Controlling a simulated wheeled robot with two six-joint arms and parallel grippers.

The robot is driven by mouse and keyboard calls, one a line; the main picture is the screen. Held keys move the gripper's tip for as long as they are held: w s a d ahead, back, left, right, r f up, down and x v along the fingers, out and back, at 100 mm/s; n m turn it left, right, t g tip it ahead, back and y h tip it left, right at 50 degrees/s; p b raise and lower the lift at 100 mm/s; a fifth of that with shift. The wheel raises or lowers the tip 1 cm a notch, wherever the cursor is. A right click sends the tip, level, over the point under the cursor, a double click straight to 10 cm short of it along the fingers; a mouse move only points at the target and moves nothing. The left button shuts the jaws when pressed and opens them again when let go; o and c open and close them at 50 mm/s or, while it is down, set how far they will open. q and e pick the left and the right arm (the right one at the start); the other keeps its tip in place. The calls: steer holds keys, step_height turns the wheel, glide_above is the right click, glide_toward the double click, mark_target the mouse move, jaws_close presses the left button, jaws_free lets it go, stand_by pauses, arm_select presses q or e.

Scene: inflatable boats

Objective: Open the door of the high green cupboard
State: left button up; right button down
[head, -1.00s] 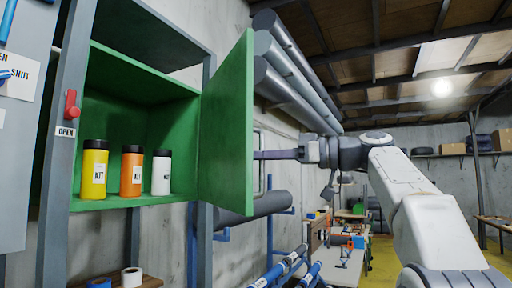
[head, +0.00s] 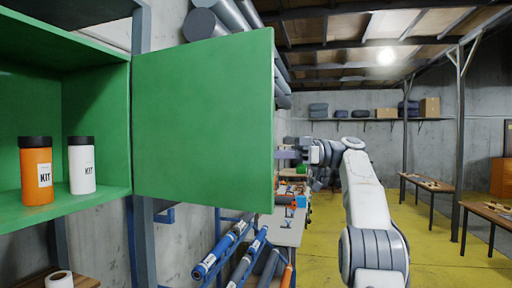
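The high green cupboard (head: 95,100) stands at the left with its green door (head: 203,120) swung wide open to the right. Inside on its floor stand an orange KIT canister (head: 37,170) and a white KIT canister (head: 82,165), both with black lids. My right arm comes in from the right, and its gripper (head: 284,155) is at the door's outer edge, partly hidden behind the door. I cannot tell whether its fingers touch the door or are open or shut. My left gripper is not in view.
Below the door, blue rolled tubes (head: 228,245) lean in a rack beside a workbench (head: 287,229). Grey rolls (head: 225,14) are stacked high behind the door. A wooden bench (head: 427,186) stands at the right. The yellow floor (head: 440,250) there is clear.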

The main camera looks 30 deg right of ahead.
steer(key=shift+w, duration=0.15)
steer(key=c, duration=1.2)
jaws_free()
steer(key=o, duration=0.4)
steer(key=shift+w+a, duration=0.1)
steer(key=shift+a, duration=0.1)
steer(key=shift+c, duration=0.2)
steer(key=shift+d, duration=0.2)
steer(key=shift+a, duration=0.1)
